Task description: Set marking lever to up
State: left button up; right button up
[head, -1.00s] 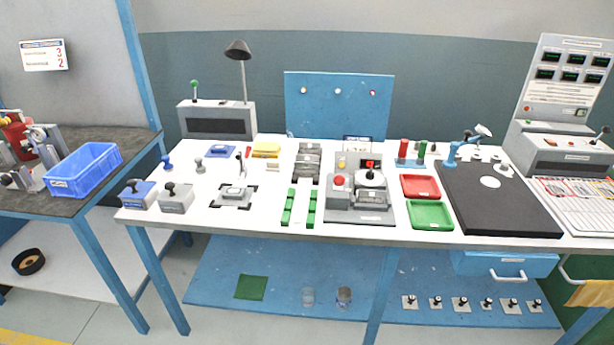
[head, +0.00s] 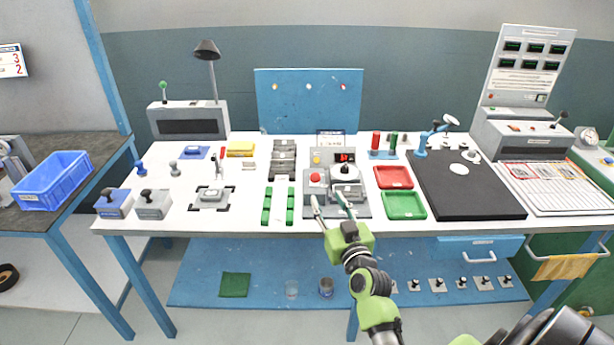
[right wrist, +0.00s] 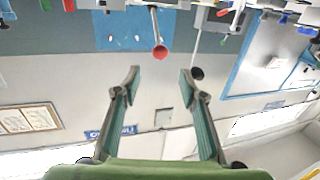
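No label naming the marking lever is readable. A lever with a green knob (head: 163,85) stands upright on the grey box (head: 160,110) at the back left. A black-knobbed lever (head: 560,117) leans right on the grey console at the right. My right gripper (head: 328,204) is at the bench's front edge, in front of the machine with the red button, well away from both levers. Its fingers are apart and empty, also in the right wrist view (right wrist: 160,75). There, a red knob on a pale rod (right wrist: 160,52) shows beyond the fingertips. My left gripper is out of view.
The machine with the red button (head: 315,177) is just beyond my right gripper. Red (head: 394,177) and green (head: 405,205) trays and a black mat (head: 470,195) lie to its right. A lamp (head: 207,50) rises behind the grey box. The bench's left middle has bare patches.

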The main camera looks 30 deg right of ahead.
aim_at(317, 180)
jog(key=x, duration=1.2)
jog(key=shift+f, duration=0.1)
jog(key=shift+s, duration=0.1)
grip_shut()
